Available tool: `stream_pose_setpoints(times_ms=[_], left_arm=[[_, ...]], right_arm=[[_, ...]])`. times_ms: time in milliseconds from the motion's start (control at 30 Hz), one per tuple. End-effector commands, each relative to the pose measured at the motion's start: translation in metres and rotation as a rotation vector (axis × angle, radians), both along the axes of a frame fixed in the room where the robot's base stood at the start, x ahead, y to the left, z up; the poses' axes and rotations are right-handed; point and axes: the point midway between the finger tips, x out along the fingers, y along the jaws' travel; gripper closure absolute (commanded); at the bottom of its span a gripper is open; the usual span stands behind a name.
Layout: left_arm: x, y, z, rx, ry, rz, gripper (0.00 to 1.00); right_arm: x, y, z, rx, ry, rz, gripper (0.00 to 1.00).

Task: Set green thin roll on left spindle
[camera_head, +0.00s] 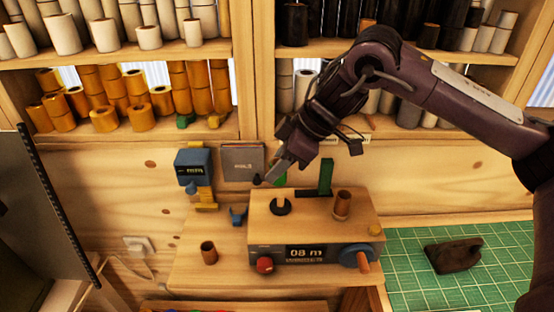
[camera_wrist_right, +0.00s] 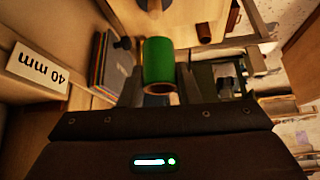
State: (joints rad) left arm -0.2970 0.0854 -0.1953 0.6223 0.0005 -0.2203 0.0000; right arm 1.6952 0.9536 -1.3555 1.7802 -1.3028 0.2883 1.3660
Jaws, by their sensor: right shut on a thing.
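My right gripper (camera_head: 272,174) reaches in from the upper right and is shut on the green roll (camera_head: 281,181), which shows only in part behind the fingers. In the right wrist view the green roll (camera_wrist_right: 158,62) sits between the two fingers, its brown core end facing the camera. The left spindle (camera_head: 281,202), a pale peg on a dark round base, stands bare on top of the wooden winder box (camera_head: 312,220). The roll is held above and behind this spindle, apart from it. My left gripper is not in view.
A brown roll (camera_head: 342,203) stands at the box's right, near a green upright bracket (camera_head: 326,176). Another brown roll (camera_head: 209,252) stands on the bench at left. A dark object (camera_head: 452,255) lies on the green mat (camera_head: 413,288). Shelves of rolls line the back.

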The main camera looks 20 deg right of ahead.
Motion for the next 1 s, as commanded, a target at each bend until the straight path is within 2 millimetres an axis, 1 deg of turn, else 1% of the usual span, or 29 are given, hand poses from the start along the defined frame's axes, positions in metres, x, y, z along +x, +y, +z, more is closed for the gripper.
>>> stream_pose_setpoints(times_ms=[233,567,1000], left_arm=[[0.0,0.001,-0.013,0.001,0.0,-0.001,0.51],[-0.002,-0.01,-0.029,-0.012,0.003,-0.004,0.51],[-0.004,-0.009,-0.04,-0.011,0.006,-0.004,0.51]], right_arm=[[0.0,-0.001,-0.013,0.0,0.001,-0.002,0.92],[0.0,-0.001,-0.029,0.0,0.0,-0.004,0.92],[0.0,-0.001,-0.051,0.001,0.001,-0.003,0.92]])
